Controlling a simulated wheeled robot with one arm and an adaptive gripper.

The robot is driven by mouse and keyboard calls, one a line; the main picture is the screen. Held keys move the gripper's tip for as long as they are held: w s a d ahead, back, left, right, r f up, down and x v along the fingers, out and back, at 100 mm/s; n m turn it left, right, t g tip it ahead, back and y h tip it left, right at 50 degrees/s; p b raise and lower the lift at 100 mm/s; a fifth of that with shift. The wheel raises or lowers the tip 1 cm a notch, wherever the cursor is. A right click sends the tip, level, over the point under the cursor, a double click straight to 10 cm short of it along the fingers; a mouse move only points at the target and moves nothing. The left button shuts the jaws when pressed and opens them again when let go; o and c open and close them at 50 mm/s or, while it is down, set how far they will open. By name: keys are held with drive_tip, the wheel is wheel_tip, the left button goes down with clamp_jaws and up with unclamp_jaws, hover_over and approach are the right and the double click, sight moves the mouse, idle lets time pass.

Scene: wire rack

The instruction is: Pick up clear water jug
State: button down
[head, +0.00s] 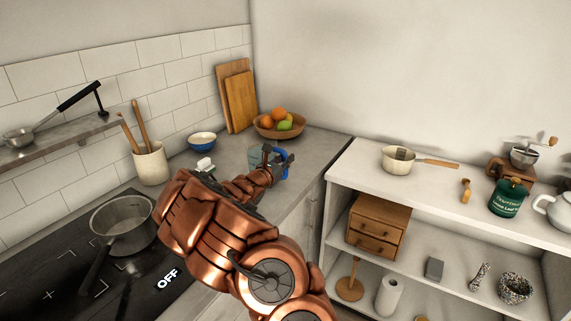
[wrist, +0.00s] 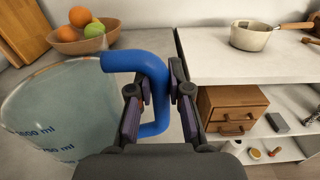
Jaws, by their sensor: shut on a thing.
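The clear water jug (wrist: 62,108) fills the left of the wrist view. It is see-through, with ml markings and a blue handle (wrist: 158,68). My gripper (wrist: 160,92) is shut on the blue handle, with one finger on each side of it. In the head view my gripper (head: 274,160) is at the far end of the counter, and my arm hides part of the jug (head: 254,158). Whether the jug touches the counter is hard to tell.
A wooden bowl of fruit (head: 261,129) stands just behind the jug, near wooden cutting boards (head: 239,98). A blue bowl (head: 202,141) and a utensil crock (head: 150,164) are to the left. White shelves (head: 345,165) stand at right.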

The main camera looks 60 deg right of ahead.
drive_tip(key=shift+r+b, duration=0.35)
drive_tip(key=shift+r, duration=0.6)
drive_tip(key=shift+a+r, duration=0.15)
drive_tip(key=s+a+r+b, duration=0.1)
drive_tip(key=s+a+b, duration=0.3)
drive_tip(key=a, duration=1)
drive_tip(key=shift+a+r, duration=0.2)
drive_tip(key=shift+a, duration=0.4)
idle(0.4)
